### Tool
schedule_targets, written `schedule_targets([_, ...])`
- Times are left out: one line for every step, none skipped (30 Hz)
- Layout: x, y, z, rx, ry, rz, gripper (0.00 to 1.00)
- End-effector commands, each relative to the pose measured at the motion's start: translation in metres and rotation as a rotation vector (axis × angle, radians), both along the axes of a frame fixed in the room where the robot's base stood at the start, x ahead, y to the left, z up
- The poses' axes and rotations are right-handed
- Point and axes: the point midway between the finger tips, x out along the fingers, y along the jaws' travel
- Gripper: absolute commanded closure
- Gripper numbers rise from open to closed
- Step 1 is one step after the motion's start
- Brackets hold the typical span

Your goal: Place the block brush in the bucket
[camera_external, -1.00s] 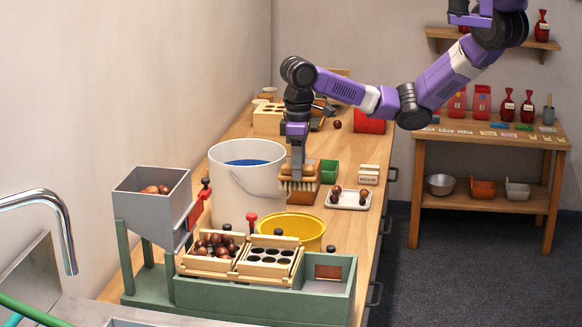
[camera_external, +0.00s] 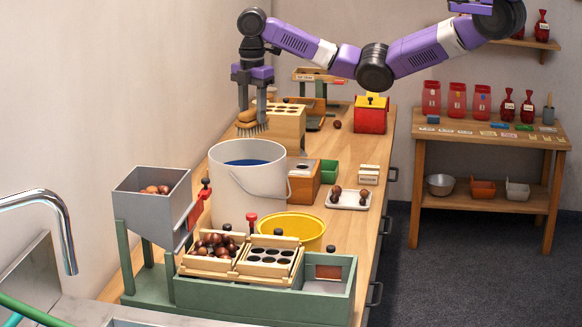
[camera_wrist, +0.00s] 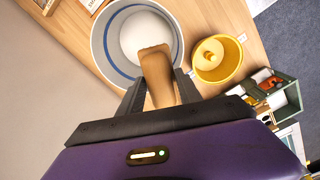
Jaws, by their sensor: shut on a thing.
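In the wrist view the brush (camera_wrist: 157,75) is between my gripper's fingers (camera_wrist: 157,92). Its far end overlaps the opening of the bucket (camera_wrist: 99,47). The bucket stands upright on the table with a blue band inside its rim. Part of its inside is hidden by the brush.
A yellow tub (camera_external: 297,229) stands close to the bucket's front right; it also shows in the wrist view (camera_wrist: 226,72). A green sorting frame (camera_external: 265,300) with a grey hopper (camera_external: 152,190) is in front. A wooden block with holes (camera_external: 287,127) stands behind the bucket.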

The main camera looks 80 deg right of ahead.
Motion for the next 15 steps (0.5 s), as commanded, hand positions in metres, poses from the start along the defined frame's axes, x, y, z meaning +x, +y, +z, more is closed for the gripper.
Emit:
schedule_targets([0.0,-0.003,-0.001,0.003,0.003,0.061,1.0])
schedule_targets([0.001,-0.005,-0.001,0.001,0.004,0.102,1.0])
schedule_targets([0.001,-0.008,-0.002,0.003,0.004,0.154,1.0])
schedule_targets([0.001,-0.01,-0.003,0.003,0.004,0.191,1.0])
schedule_targets([0.001,-0.011,-0.003,0.002,0.004,0.228,1.0])
schedule_targets([0.0,-0.013,-0.004,0.002,0.004,0.271,1.0])
schedule_targets([0.0,-0.014,-0.004,0.001,0.004,0.302,1.0])
schedule_targets([0.0,-0.015,-0.005,0.001,0.004,0.33,1.0])
schedule_targets([0.0,-0.016,-0.006,0.0,0.005,0.363,1.0])
schedule_targets([0.0,-0.017,-0.006,0.0,0.005,0.385,1.0])
schedule_targets([0.0,-0.017,-0.006,0.0,0.005,0.403,1.0])
schedule_targets([0.0,-0.018,-0.007,0.0,0.005,0.423,1.0])
schedule_targets([0.0,-0.018,-0.007,0.0,0.005,0.437,1.0])
schedule_targets([-0.001,-0.018,-0.009,0.0,0.005,0.446,1.0])
schedule_targets([-0.001,-0.018,-0.013,0.001,0.005,0.455,1.0])
